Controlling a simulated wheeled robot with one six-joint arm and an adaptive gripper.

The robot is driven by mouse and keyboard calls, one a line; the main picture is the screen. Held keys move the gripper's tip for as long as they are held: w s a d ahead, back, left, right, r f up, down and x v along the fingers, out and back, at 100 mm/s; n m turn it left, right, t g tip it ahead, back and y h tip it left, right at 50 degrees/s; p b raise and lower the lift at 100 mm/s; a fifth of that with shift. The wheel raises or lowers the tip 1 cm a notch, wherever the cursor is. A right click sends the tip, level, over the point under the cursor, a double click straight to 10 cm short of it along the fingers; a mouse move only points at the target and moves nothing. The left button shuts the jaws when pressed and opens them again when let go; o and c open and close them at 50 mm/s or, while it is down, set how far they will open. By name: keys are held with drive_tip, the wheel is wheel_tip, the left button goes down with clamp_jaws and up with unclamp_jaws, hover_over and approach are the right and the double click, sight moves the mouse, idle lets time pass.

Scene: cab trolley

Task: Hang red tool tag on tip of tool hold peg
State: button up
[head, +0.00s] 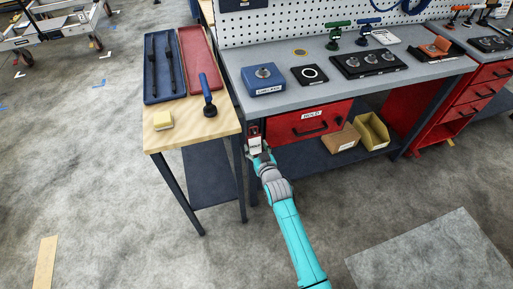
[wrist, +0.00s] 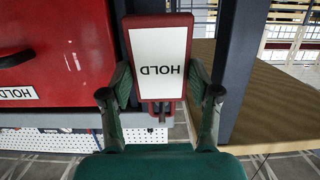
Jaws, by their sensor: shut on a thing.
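The red tool tag (wrist: 160,60) has a white face lettered HOLD, upside down in the wrist view. My gripper (wrist: 160,84) is shut on it, one finger at each side edge. In the head view the tag (head: 254,143) and my gripper (head: 261,154) are at the bench's front left leg, just left of the red drawer. A small grey piece (wrist: 162,117) shows beside the tag's lower end in the wrist view. I cannot tell if it is the tool hold peg, or if the tag touches it.
The red drawer (head: 300,124) has a HOLD label (head: 311,115) and a dark handle. A wooden side table (head: 190,135) stands close on the left, with trays on it. Bins (head: 372,132) sit on the lower shelf at right. Open floor (head: 110,220) lies at left.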

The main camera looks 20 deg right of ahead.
drive_tip(key=o, duration=1.2)
drive_tip(key=v, duration=1.2)
drive_tip(key=shift+s, duration=0.1)
